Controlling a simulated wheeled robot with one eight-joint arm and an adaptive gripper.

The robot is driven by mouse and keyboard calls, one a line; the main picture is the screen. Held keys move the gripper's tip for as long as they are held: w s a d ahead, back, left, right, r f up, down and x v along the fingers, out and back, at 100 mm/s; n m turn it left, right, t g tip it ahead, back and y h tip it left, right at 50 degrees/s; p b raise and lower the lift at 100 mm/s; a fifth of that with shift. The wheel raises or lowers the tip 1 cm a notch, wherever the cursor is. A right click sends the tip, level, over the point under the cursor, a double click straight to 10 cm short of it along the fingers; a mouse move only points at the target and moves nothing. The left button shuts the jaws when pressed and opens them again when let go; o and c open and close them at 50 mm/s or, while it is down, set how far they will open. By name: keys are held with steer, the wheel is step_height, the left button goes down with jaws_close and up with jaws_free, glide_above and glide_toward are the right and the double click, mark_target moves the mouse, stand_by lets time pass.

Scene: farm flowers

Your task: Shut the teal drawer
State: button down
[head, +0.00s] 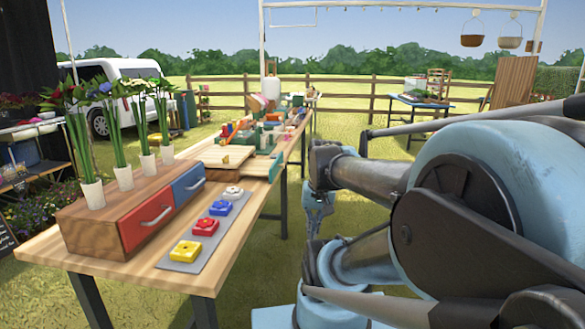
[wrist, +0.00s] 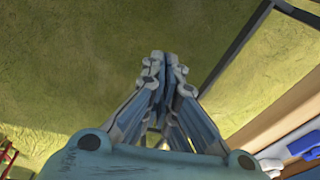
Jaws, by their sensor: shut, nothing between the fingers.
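A wooden drawer box (head: 95,236) stands on the long table, with a red drawer front (head: 140,222) and a blue drawer front (head: 187,186), each with a pale handle. Both fronts look flush with the box. Farther along, a narrow teal piece (head: 276,166) shows at the table's right edge beside a flat wooden top; it may be the teal drawer, but I cannot tell how far out it is. My gripper (head: 318,222) hangs beside the table's right side, over the grass. In the wrist view my gripper (wrist: 163,60) is shut and empty.
A grey strip (head: 181,257) with red, yellow, blue and white flower-shaped blocks lies before the drawers. Flowers in white vases (head: 124,178) stand on the box. A dark table leg (head: 283,205) is near my gripper. Grass beside the table is clear.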

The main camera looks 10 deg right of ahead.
steer(key=w+r+m+y, duration=0.2)
steer(key=w+r+m, duration=0.3)
steer(key=w, duration=0.4)
steer(key=w+r+m+y, duration=0.2)
steer(key=w+r+m, duration=0.3)
steer(key=w, duration=0.3)
steer(key=w+d+r+m+y, duration=0.1)
steer(key=w+d+m, duration=0.25)
steer(key=w, duration=0.35)
steer(key=w+d+r+m+t+y, duration=0.1)
steer(key=w+d+m, duration=0.25)
steer(key=w, duration=0.25)
steer(key=w+d+r+m+y, duration=0.1)
steer(key=w+d+m+y, duration=0.2)
steer(key=w, duration=0.4)
steer(key=w+a+f+h, duration=0.1)
steer(key=w+a+f, duration=0.2)
steer(key=a+f, duration=0.4)
steer(key=shift+w+a+f, duration=0.25)
steer(key=shift+a, duration=0.75)
